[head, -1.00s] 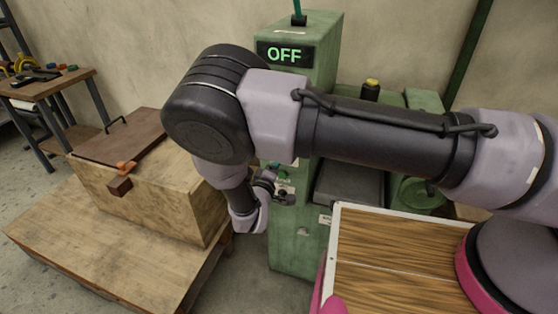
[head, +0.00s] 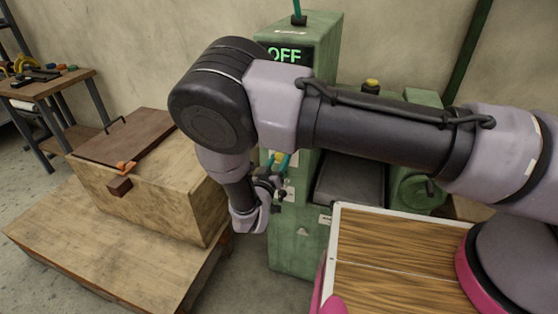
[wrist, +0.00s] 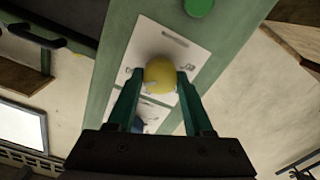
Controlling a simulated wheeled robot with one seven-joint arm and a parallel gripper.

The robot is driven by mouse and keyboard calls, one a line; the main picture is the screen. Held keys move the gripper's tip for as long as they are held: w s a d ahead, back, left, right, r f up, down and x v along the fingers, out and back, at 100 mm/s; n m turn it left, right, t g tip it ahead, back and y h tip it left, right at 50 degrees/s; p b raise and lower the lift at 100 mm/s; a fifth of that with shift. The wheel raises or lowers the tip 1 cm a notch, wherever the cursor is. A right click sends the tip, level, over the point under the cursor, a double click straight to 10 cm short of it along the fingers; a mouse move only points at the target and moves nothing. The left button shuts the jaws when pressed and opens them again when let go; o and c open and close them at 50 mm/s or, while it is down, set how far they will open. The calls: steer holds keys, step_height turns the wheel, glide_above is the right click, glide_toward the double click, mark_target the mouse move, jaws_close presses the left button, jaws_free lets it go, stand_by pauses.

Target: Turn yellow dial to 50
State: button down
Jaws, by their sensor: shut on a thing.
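The yellow dial (wrist: 160,75) sits on a white label plate (wrist: 180,40) on the front of the green machine (head: 300,235). In the wrist view my gripper (wrist: 158,82) is shut on the dial, with one green finger on each side of it. The dial's marked value cannot be read. In the head view my gripper (head: 278,180) is at the machine's front, low beside my forearm, and a small bit of yellow shows there. The display (head: 285,55) at the top of the machine reads OFF, partly covered by my arm.
A green round button (wrist: 198,6) is near the dial in the wrist view. A wooden box with a dark lid (head: 140,185) stands on a low platform to the left. A wood-topped tray (head: 395,245) is at the front right. A side table (head: 45,90) holds tools.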

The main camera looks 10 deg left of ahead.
steer(key=shift+f+m, duration=0.1)
steer(key=shift+m, duration=0.7)
steer(key=shift+s, duration=0.1)
steer(key=shift+c, duration=1.5)
jaws_free()
steer(key=s, duration=1)
steer(key=shift+s+a, duration=0.35)
steer(key=shift+a, duration=0.05)
